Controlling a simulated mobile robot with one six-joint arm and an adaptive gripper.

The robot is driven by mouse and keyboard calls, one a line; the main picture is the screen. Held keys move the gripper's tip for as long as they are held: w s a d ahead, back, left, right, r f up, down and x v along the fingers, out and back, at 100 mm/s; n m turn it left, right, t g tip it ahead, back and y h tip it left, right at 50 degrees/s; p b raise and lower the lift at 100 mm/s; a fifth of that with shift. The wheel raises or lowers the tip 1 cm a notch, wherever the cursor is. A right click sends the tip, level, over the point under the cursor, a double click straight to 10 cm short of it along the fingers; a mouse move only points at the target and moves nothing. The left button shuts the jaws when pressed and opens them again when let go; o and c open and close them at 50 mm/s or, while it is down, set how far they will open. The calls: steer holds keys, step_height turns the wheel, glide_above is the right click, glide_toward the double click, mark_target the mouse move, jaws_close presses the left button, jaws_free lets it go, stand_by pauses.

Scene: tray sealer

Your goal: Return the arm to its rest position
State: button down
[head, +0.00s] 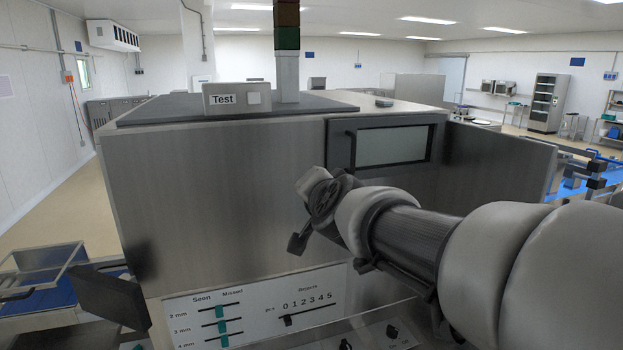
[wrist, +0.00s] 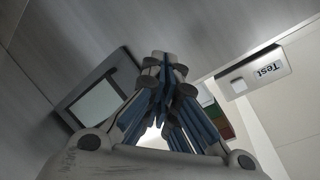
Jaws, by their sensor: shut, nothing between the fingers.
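My gripper (wrist: 164,66) shows in the wrist view with its blue-padded fingers drawn together at the tips and nothing between them. In the head view my arm reaches in from the right, and its wrist end stands in front of the steel machine (head: 225,190), below the dark-framed window (head: 392,146). The fingers cannot be made out clearly there. In the wrist view the window (wrist: 97,104) is left of the fingers and the "Test" box (wrist: 262,72) is to the right, rotated. No contact with the machine is visible.
The "Test" box (head: 237,98) and a coloured light stack (head: 287,28) stand on the machine. A white panel (head: 255,306) with sliders and a scale is low on its front. A steel side panel (head: 500,160) extends right. Open floor (head: 50,195) lies at left.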

steer(key=s+d+f+n+g+h+b, duration=0.1)
steer(key=s+d+f+n+g+b, duration=0.1)
steer(key=s+d+f, duration=0.3)
steer(key=s+d+f+n+g+h+b, duration=0.1)
steer(key=s+d+f+n+g+b, duration=0.1)
steer(key=s+f, duration=1.1)
steer(key=s+d+f+n+g+h+b, duration=0.1)
steer(key=s+d+f+g, duration=0.5)
steer(key=s, duration=1.1)
step_height(320, 180, down, 4)
steer(key=d+n+b, duration=0.1)
steer(key=n, duration=0.1)
steer(key=shift+s+d+n, duration=0.3)
steer(key=shift+s, duration=0.1)
steer(key=c, duration=2.3)
jaws_free()
